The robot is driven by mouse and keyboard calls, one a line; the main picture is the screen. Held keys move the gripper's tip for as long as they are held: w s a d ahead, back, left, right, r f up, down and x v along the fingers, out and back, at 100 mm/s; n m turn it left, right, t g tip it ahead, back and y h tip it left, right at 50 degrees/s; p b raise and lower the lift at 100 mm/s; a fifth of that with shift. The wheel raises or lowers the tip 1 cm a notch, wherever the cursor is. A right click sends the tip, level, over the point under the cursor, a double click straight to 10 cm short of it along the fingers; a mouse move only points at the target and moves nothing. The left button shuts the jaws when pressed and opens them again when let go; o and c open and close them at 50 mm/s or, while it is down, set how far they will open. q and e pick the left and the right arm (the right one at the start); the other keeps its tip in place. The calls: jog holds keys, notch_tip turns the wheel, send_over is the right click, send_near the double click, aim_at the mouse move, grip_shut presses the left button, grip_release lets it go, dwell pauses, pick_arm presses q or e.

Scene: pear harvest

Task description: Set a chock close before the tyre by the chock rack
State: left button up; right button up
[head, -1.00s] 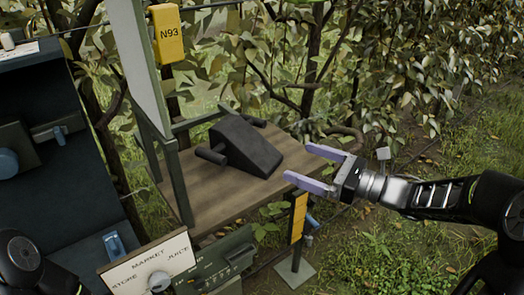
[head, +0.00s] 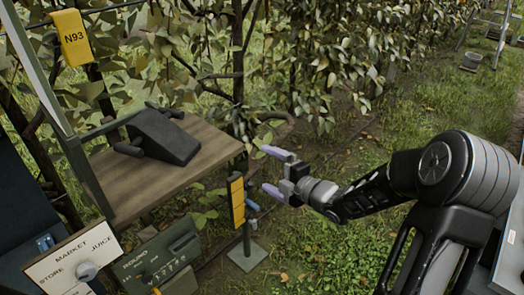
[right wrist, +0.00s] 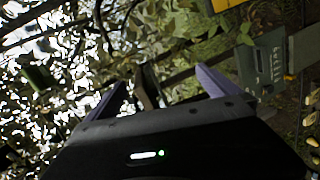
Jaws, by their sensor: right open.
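A dark wedge-shaped chock (head: 165,136) with stubby round side handles lies on the brown wooden shelf of the chock rack (head: 205,165), left of centre in the head view. My right gripper (head: 266,170) is open and empty, just right of the shelf's edge and apart from the chock. Its two lilac fingers also show spread in the right wrist view (right wrist: 160,84); a dark shape stands between them, too unclear to name. My left gripper is out of view. I see no tyre.
A yellow N93 tag (head: 71,38) hangs at the upper left. A yellow-faced post (head: 237,203) stands below my right gripper. A control panel with a dial (head: 86,271) is at the lower left. Leafy trellis fills the back; open grass lies to the right.

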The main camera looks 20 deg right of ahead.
jog(key=s+a+f+m+g+p, duration=0.2)
jog(key=s+a+f+m+g, duration=0.15)
jog(key=f+m, duration=0.3)
jog(key=s+a+f+m+g+h+p, duration=0.1)
jog(key=s+a+f+m+g, duration=0.1)
jog(key=s+a+f+m, duration=0.4)
jog(key=s+a+f+m+g+p, duration=0.25)
jog(key=f+m, duration=0.25)
jog(key=f, duration=0.3)
pick_arm(q)
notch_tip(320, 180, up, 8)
jog(key=p, duration=0.2)
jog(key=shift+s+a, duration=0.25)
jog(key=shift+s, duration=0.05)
pick_arm(e)
jog(key=s+a+f+m+g, duration=0.2)
jog(key=s+a, duration=0.3)
jog(key=s, duration=0.4)
jog(key=s+a+f+m+g, duration=0.2)
jog(key=s+a, duration=0.4)
jog(key=s, duration=0.4)
jog(key=f+g, duration=0.1)
jog(key=g, duration=0.1)
jog(key=shift+g+y, duration=0.3)
jog(key=shift+g, duration=0.1)
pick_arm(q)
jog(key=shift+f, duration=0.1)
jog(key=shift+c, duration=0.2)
pick_arm(e)
jog(key=shift+c, duration=0.2)
